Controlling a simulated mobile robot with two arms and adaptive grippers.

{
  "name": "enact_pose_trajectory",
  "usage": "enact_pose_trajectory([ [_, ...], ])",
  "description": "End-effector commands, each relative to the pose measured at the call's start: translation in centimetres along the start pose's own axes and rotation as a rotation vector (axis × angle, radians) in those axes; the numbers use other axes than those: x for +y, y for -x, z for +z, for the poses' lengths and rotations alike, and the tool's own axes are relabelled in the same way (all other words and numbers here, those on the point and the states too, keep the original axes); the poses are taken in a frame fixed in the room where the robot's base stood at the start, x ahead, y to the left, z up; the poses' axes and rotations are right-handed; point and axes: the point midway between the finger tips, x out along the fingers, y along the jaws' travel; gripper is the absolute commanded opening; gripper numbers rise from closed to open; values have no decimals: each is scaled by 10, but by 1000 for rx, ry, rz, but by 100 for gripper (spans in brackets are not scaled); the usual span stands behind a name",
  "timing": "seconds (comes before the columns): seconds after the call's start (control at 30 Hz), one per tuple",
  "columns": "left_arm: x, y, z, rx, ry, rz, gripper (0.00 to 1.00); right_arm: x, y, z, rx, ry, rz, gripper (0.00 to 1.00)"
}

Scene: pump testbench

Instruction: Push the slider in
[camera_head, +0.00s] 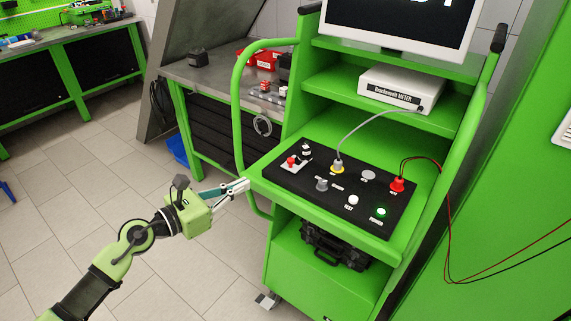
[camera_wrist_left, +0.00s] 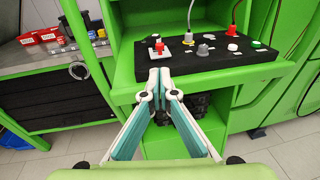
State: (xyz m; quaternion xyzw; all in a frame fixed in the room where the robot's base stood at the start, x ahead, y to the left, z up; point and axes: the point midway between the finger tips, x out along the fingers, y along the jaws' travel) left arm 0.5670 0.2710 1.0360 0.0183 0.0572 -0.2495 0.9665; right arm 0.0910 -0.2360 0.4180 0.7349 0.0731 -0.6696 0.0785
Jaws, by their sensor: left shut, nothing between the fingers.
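The black control panel (camera_head: 335,190) lies on the green bench top. At its left end is a small white plate with a red knob (camera_head: 291,161), which looks like the slider; it also shows in the left wrist view (camera_wrist_left: 159,48). A black-and-white knob (camera_head: 306,150) stands just behind it. My left gripper (camera_head: 245,184) is shut and empty, at the bench's left front edge, in front of the panel. In the left wrist view its fingertips (camera_wrist_left: 159,76) meet just below the red knob in the picture, apart from it. My right gripper is out of view.
The panel also holds a yellow-ringed socket with a grey cable (camera_head: 337,168), a grey knob (camera_head: 321,185), a red plug (camera_head: 397,184) and a lit green button (camera_head: 381,212). A green tubular handle (camera_head: 237,110) rises at the bench's left side. The floor to the left is clear.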

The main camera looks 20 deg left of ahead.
Motion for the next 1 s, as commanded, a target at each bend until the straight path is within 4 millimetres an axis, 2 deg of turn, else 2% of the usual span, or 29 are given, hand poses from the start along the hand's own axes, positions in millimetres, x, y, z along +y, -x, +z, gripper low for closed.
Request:
enact_pose_trajectory([
  [0.27,1,-1,0,-1,5,1,0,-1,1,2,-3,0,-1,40],
  [0.43,1,-14,2,-3,7,3,0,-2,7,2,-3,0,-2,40],
  [1.0,1,-117,2,-3,10,2,0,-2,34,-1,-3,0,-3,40],
])
